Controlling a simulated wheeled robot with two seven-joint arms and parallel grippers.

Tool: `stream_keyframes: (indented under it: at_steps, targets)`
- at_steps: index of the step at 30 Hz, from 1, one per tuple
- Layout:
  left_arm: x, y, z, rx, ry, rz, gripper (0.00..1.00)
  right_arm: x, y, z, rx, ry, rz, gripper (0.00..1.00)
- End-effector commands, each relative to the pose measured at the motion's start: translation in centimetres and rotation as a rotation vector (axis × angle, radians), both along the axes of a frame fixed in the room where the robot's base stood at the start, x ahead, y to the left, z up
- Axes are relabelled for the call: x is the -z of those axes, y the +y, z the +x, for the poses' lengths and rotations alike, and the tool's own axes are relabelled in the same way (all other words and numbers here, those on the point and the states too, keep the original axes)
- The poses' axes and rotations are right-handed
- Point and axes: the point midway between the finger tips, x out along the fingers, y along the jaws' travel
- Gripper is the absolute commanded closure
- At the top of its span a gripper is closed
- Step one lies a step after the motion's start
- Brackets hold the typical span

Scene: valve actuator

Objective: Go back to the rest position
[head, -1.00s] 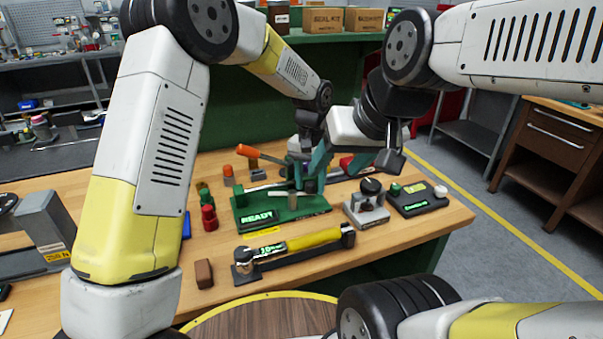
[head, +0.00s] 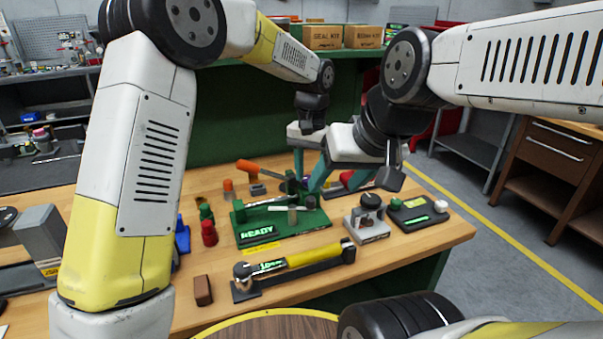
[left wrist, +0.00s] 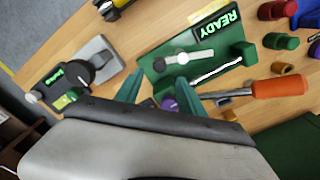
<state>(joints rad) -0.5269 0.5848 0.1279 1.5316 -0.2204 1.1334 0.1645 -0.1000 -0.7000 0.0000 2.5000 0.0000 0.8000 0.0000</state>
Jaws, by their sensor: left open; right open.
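The green valve fixture marked READY (head: 285,225) sits on the wooden bench, with an orange-handled tool (head: 262,168) behind it. My right gripper (head: 345,190) reaches in from the right, its teal fingers apart just behind the fixture's right end. My left gripper (head: 299,165) hangs behind it, partly hidden by the right one. In the left wrist view the left gripper's teal fingers (left wrist: 157,95) are spread, with a purple part (left wrist: 168,104) showing between them. Neither gripper visibly holds anything.
A grey block with a black knob (head: 369,218) and a black pad with a green button (head: 418,215) stand right of the fixture. Red and green pieces (head: 208,230) stand left. A shelf with boxes (head: 320,37) is behind.

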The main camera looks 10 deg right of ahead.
Motion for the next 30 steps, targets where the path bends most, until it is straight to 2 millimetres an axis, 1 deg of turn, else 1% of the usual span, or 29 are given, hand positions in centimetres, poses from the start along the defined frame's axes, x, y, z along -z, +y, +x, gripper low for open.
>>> stream_keyframes:
  at_steps: [5,7,8,11,14,15,16,18,20,21,25,27,30]
  targets:
    - [0.0,0.0,0.0,0.0,0.0,0.0,0.54,0.0,0.0,0.0,0.0,0.0,0.0,0.41]
    - [-0.3,0.3,0.0,-0.004,-0.004,-0.004,0.54,0.0,0.0,0.0,0.0,0.0,0.0,0.41]
    - [-0.6,0.7,0.0,-0.008,-0.008,-0.006,0.54,0.0,0.0,0.0,0.0,0.0,0.0,0.41]
    - [-2.5,2.7,-0.4,-0.033,-0.03,-0.027,0.54,0.0,0.0,0.0,0.0,0.0,0.0,0.41]
    - [-5.1,6.1,-1.2,-0.076,-0.067,-0.058,0.54,0.0,0.0,0.0,0.0,0.0,0.0,0.41]
    - [-6.2,7.6,-1.8,-0.096,-0.086,-0.073,0.54,0.0,0.0,0.0,0.0,0.0,0.0,0.41]
    - [-7.0,8.8,-2.2,-0.112,-0.1,-0.085,0.54,0.0,0.0,0.0,0.0,0.0,0.0,0.41]
    - [-8.6,11.4,-3.5,-0.147,-0.131,-0.11,0.54,0.0,0.0,0.0,0.0,0.0,0.0,0.41]
    - [-9.7,13.6,-4.7,-0.179,-0.158,-0.132,0.54,0.0,0.0,0.0,0.0,0.0,0.0,0.41]
    - [-10.4,15.0,-5.6,-0.201,-0.176,-0.146,0.54,0.0,0.0,0.0,0.0,0.0,0.0,0.41]
    - [-12.0,19.2,-8.9,-0.27,-0.239,-0.19,0.54,0.0,0.0,0.0,0.0,0.0,0.0,0.41]
    - [-12.5,21.2,-10.8,-0.308,-0.274,-0.213,0.54,0.0,0.0,0.0,0.0,0.0,0.0,0.41]
    - [-12.8,23.7,-13.6,-0.361,-0.326,-0.247,0.54,0.0,0.0,0.0,0.0,0.0,0.0,0.41]
